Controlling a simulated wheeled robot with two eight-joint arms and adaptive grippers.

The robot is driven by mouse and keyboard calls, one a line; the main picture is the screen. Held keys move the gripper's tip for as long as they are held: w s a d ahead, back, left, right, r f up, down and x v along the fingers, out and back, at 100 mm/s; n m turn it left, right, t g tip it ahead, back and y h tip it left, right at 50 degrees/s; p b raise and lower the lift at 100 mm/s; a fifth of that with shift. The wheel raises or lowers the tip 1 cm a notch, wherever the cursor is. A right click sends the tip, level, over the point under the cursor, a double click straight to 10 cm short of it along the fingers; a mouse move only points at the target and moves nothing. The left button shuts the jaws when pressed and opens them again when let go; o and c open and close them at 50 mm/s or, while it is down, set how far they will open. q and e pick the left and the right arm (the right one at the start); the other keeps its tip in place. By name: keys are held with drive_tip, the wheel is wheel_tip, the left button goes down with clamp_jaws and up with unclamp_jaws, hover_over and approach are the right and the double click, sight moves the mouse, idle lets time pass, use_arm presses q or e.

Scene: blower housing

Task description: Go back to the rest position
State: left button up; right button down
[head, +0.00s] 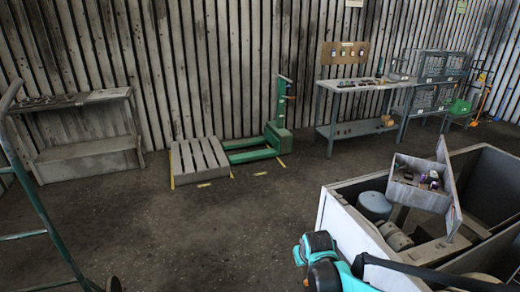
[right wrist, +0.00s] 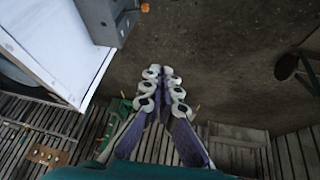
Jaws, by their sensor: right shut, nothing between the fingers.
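My right gripper (right wrist: 164,72) is in the right wrist view, with its fingertips drawn together and nothing between them. Dark floor lies beyond the tips, and they touch nothing I can see. In the head view part of my teal and black right arm shows at the bottom, in front of the large open grey housing (head: 335,215); its gripper is not clear there. My left gripper is not in either view. The housing holds a grey-blue cylinder (head: 375,206) and a tilted open box (head: 420,183) with small items.
A white panel (right wrist: 60,40) and a grey box (right wrist: 103,22) are close to the right gripper's left. A workbench (head: 355,85), wire racks (head: 440,68), a green pallet jack (head: 278,130) with a pallet (head: 200,160), and a shelf (head: 85,150) line the wall. The middle floor is clear.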

drive_tip(key=s+d+r, duration=0.1)
drive_tip(key=s+r, duration=0.2)
drive_tip(key=s, duration=0.4)
drive_tip(key=s+d+r+m+t, duration=0.1)
drive_tip(key=s+r, duration=0.1)
drive_tip(key=s, duration=0.6)
drive_tip(key=s+d+r+m, duration=0.1)
drive_tip(key=s+r, duration=0.2)
drive_tip(key=s, duration=0.4)
drive_tip(key=shift+s+d+r, duration=0.25)
drive_tip(key=shift+d+r, duration=0.1)
drive_tip(key=shift+d, duration=0.05)
